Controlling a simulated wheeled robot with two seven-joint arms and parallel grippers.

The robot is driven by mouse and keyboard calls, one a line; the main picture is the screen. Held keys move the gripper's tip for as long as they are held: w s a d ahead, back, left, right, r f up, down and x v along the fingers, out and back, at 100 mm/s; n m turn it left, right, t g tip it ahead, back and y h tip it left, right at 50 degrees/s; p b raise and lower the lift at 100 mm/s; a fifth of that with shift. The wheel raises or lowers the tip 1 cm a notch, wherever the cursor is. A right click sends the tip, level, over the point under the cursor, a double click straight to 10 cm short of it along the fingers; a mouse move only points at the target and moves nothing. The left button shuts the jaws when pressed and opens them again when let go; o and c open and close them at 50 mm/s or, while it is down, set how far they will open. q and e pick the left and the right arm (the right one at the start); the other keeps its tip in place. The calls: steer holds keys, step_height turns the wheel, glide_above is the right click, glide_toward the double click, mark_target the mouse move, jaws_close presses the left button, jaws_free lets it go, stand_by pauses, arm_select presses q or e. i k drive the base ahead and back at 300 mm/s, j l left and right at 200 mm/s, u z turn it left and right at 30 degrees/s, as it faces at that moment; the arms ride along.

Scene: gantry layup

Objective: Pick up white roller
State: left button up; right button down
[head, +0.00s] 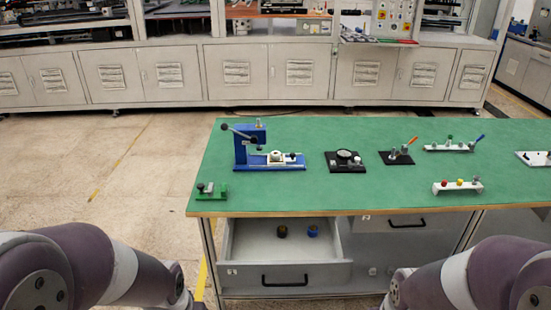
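I cannot make out a loose white roller for certain. A small white round part (276,156) sits on the base of the blue press (250,148) on the green table. Two small dark cylindrical parts, one with yellow (282,231) and one with blue (313,230), stand in the open drawer (255,255). My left arm comes in at the lower left and my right arm at the lower right, both in front of the table. Both grippers are below the picture edge.
The green table (330,195) carries a green clamp (211,190), a black fixture with a round dial (345,161), a black fixture with a red lever (397,157) and white fixtures (458,187) at the right. The open drawer juts out at the front.

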mark_target(274, 157)
steer(key=i+l+z, duration=0.15)
steer(key=i+z, duration=0.25)
steer(key=i, duration=0.35)
steer(key=i+z, duration=0.45)
steer(key=i, duration=0.35)
